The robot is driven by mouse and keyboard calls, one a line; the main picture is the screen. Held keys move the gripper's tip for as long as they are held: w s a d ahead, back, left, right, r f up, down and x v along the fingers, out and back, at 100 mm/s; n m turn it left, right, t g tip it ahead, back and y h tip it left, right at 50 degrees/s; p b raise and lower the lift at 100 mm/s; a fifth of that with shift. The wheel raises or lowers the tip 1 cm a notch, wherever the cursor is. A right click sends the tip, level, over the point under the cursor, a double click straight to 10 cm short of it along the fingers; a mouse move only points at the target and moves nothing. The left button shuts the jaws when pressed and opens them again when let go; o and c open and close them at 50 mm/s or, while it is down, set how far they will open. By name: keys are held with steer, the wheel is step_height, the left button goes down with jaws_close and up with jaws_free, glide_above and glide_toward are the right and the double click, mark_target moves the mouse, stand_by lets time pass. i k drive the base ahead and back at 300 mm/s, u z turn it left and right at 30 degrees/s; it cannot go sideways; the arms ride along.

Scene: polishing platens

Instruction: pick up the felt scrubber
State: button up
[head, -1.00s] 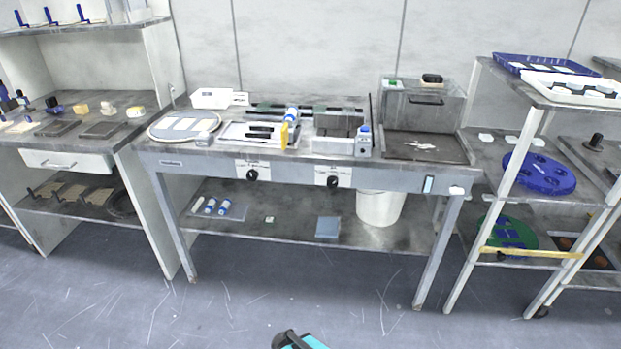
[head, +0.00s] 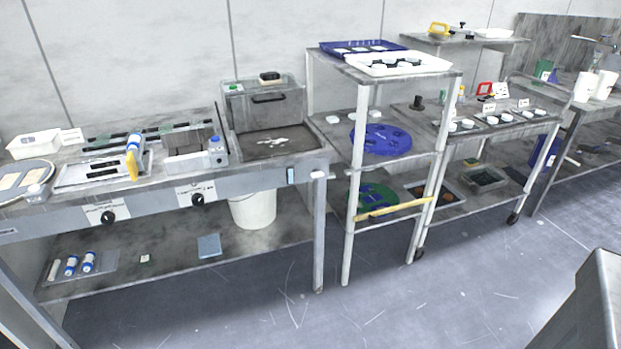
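I cannot tell for sure which thing is the felt scrubber. A small dark block (head: 270,76) lies on top of the grey box at the back of the long bench, and it may be the scrubber, but it is too small to tell. A dark knob-like piece (head: 417,103) stands on the cart to the right. My gripper is not in view.
The long bench (head: 265,163) at left carries bottles and trays, with a white bucket (head: 253,209) underneath. A white-framed rack holds a blue tray (head: 365,48) and a blue disc (head: 380,139). Floor (head: 420,305) is clear in front. A grey block (head: 588,312) fills the lower right.

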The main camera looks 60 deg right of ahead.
mark_target(272, 78)
steer(key=u, duration=1.55)
steer(key=k, duration=0.1)
steer(key=z, duration=2.9)
steer(key=k, duration=0.85)
steer(key=z, duration=0.25)
steer(key=i, duration=1)
steer(key=z, duration=0.05)
